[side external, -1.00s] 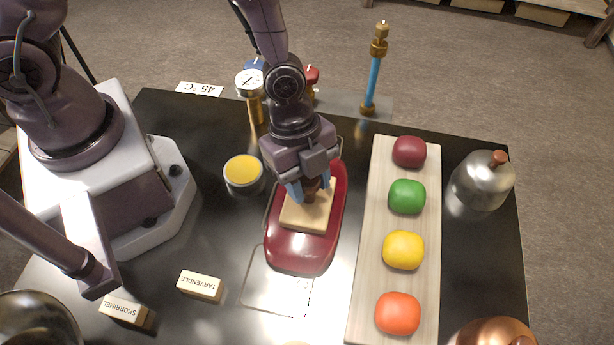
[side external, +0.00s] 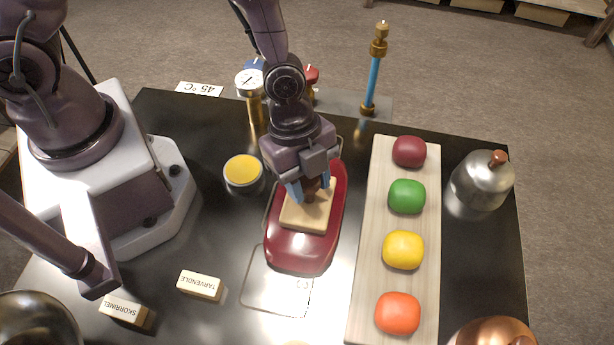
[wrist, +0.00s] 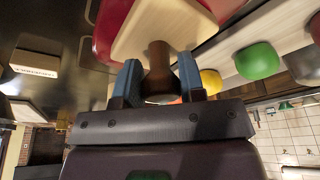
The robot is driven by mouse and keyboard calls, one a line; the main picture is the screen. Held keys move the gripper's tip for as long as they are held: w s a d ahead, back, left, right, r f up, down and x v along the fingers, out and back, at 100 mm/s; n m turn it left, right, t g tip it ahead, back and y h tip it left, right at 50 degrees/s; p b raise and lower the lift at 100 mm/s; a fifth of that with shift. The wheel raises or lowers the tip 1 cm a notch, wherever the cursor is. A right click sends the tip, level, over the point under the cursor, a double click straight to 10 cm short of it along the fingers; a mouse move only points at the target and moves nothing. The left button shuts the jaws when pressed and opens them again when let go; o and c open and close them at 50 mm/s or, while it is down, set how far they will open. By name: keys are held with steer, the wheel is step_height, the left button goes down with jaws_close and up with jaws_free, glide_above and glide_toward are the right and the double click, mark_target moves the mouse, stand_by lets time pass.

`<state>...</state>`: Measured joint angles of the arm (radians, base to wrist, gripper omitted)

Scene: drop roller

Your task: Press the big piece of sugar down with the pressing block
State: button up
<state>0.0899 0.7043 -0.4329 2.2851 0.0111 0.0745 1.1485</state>
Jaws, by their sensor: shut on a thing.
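The big piece of sugar (side external: 291,248) is a dark red, glossy, flattened slab lying on the black table. The pressing block (side external: 296,220) is a pale wooden plate with a brown knob handle, and it rests on top of the red slab. My gripper (side external: 305,192) is shut on the block's handle from above. In the wrist view the blue fingertips (wrist: 159,82) stand on either side of the brown handle (wrist: 159,60), with the pale plate (wrist: 150,30) beyond. The slab's middle is hidden under the block.
A wooden board (side external: 371,270) with several coloured sugar pieces lies to the right. A cup of yellow stuff (side external: 243,172) stands left of the slab. Name blocks (side external: 200,285), a gauge (side external: 250,84), a metal dome (side external: 483,181) and a copper one (side external: 492,333) stand around. A white outline (side external: 275,290) marks the table in front.

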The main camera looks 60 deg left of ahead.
stand_by(0.5)
steer(key=shift+r, duration=3.55)
steer(key=shift+n, duration=0.8)
steer(key=shift+w+a+n+t, duration=0.2)
steer(key=shift+a+n+t, duration=0.15)
steer(key=shift+n+t, duration=0.25)
steer(key=w+a+r+n+t+y, duration=0.1)
steer(key=w+a+r+n, duration=0.2)
steer(key=a+n, duration=0.4)
steer(key=w+a+r+n+t+y, duration=0.1)
steer(key=w+a+r+n+y, duration=0.1)
steer(key=w+a+n, duration=0.4)
steer(key=a+r+n, duration=0.1)
steer(key=a+n, duration=0.1)
steer(key=a, duration=0.3)
steer(key=shift+w, duration=0.3)
